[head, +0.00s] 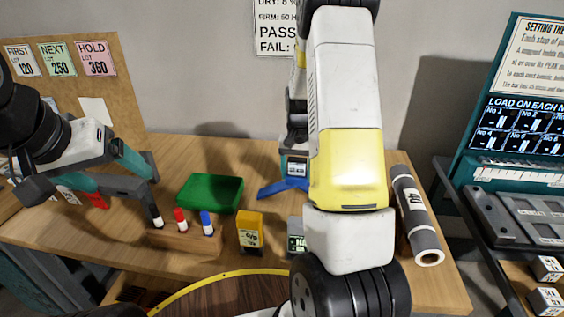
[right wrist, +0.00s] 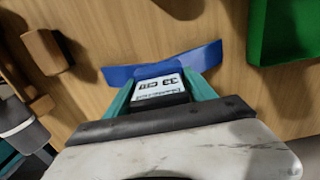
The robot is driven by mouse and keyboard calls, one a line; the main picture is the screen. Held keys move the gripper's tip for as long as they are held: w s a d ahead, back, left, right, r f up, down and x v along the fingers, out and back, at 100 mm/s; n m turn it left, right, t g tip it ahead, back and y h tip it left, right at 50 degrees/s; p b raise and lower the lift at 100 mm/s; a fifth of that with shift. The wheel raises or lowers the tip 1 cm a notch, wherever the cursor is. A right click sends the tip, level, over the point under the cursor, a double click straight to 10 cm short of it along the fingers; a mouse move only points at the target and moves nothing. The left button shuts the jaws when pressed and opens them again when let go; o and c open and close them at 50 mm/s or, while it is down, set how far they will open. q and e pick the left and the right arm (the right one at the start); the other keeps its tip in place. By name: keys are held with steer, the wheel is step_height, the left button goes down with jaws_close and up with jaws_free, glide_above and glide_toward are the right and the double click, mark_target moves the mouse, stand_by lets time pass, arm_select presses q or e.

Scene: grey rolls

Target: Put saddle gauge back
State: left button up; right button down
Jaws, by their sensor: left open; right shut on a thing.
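The saddle gauge (head: 287,187) is a blue, splayed base with a grey body and a small lit display. In the right wrist view the gauge (right wrist: 160,88) sits between the teal fingers of my right gripper (right wrist: 160,92), which is shut on it. Its blue base is at or just above the wooden table; I cannot tell if it touches. My right forearm hides part of this area in the head view. A grey roll (head: 415,215) marked 40 lies at the table's right edge.
A green tray (head: 210,192) lies left of the gauge. Red (head: 181,221), blue (head: 207,223) and black (head: 157,217) pens stand in a wooden rack (head: 185,241). A yellow device (head: 250,232) stands nearby. A wooden block (right wrist: 44,52) shows in the wrist view.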

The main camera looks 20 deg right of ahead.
steer(key=shift+c, duration=1.6)
jaws_free()
